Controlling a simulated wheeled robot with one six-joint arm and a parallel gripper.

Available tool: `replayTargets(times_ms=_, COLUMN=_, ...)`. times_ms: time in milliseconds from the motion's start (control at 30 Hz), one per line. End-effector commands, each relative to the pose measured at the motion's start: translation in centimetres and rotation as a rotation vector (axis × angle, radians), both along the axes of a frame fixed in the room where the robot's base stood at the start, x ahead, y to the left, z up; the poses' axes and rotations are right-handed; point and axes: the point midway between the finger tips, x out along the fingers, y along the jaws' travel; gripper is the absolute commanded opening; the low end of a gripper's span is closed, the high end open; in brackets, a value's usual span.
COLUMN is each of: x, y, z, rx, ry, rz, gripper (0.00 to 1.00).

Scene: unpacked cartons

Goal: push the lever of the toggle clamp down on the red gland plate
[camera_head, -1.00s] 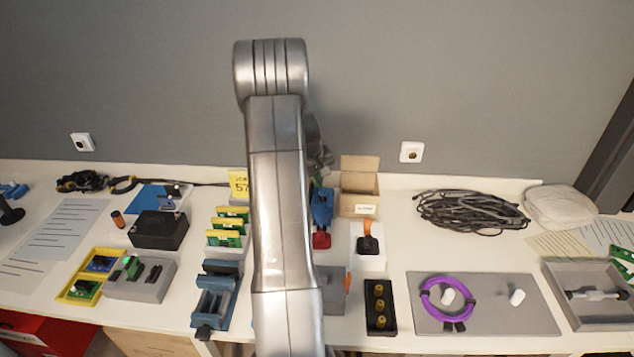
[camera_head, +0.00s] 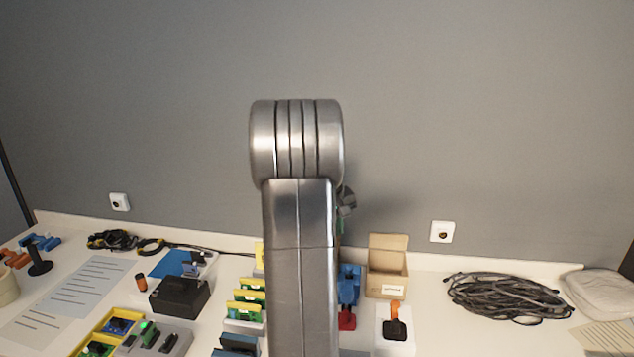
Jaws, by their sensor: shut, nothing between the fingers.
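A blue upright part (camera_head: 349,283) with a red piece (camera_head: 347,320) at its foot stands just right of my arm. The red piece may be the red gland plate, but it is partly cut off by my arm and small. I cannot make out a clamp lever there. A black fixture with an orange upright handle (camera_head: 395,309) stands on a white block (camera_head: 391,345) to the right. My gripper is hidden behind my raised arm, which fills the middle of the view. Only a bit of my wrist shows at its right edge.
An open cardboard box (camera_head: 387,266) stands behind the white block. A coil of black cable (camera_head: 506,297) lies to the right. Green and yellow boards (camera_head: 247,299) in a rack and a black box (camera_head: 179,296) stand left of my arm. The grey wall is behind.

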Motion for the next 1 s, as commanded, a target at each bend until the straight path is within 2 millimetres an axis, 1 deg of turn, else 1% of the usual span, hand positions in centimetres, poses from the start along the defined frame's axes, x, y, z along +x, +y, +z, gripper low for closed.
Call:
replayTargets(times_ms=167, x=0.0, y=-0.1, z=-0.2, rx=0.0, ry=0.001, rz=0.0, gripper=0.0)
replayTargets(times_ms=267, x=0.2, y=-0.2, z=-0.9, rx=0.0, ry=0.003, rz=-0.001, gripper=0.0)
replayTargets(times_ms=333, x=0.4, y=-0.4, z=-1.7, rx=0.0, ry=0.003, rz=-0.002, gripper=0.0)
replayTargets(times_ms=800, x=2.5, y=-2.3, z=-10.0, rx=0.0, ry=0.0, rz=-0.001, gripper=0.0)
replayTargets(times_ms=1000, x=3.2, y=-2.8, z=-12.4, rx=-0.001, ry=-0.003, rz=0.001, gripper=0.0)
